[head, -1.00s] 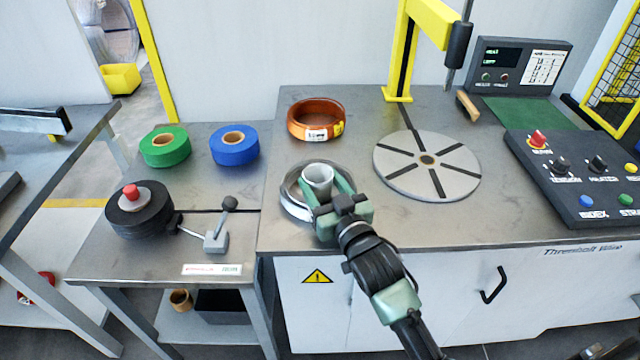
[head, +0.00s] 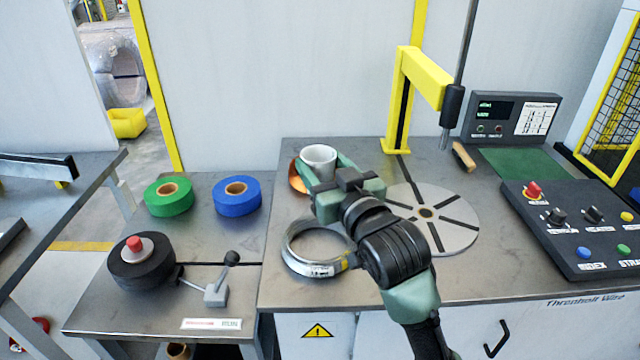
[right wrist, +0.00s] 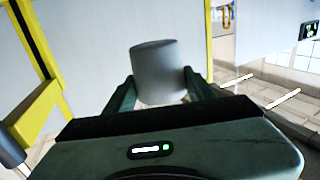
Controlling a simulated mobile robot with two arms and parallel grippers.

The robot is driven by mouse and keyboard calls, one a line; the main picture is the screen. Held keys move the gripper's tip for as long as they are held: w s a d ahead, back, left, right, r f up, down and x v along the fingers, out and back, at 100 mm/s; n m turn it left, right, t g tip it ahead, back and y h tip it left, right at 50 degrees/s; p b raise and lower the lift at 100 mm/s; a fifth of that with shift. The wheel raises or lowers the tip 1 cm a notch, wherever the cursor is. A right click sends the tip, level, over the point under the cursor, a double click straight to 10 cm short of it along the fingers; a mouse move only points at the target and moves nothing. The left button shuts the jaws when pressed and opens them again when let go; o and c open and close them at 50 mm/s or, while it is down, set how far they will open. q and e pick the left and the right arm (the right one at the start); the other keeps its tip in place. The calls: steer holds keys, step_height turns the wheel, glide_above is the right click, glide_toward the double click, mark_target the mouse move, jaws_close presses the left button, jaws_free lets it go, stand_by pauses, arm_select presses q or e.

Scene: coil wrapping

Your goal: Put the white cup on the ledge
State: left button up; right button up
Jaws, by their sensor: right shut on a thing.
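The white cup (head: 319,158) is held upright between the fingers of my right gripper (head: 325,178), above the back part of the steel bench (head: 290,240). In the right wrist view the cup (right wrist: 158,70) stands between the two green fingers (right wrist: 155,92), with a grey-white wall behind it. The gripper is shut on the cup. No ledge can be clearly made out in these views. My left gripper is not in view.
An orange coil (head: 297,176) is mostly hidden behind the gripper. A silver coil (head: 300,262) lies at the bench front. A slotted turntable (head: 455,215), a yellow post (head: 398,105) and a control panel (head: 575,225) stand to the right. Green (head: 168,204) and blue (head: 250,200) rolls sit left.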

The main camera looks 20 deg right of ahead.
steer(key=shift+r, duration=0.5)
steer(key=s+d+f+m+h, duration=0.1)
steer(key=s+f, duration=1.6)
steer(key=s, duration=0.4)
steer(key=shift+s+d+f+h, duration=0.15)
steer(key=shift+d+f+h, duration=0.1)
steer(key=shift+d+h, duration=0.15)
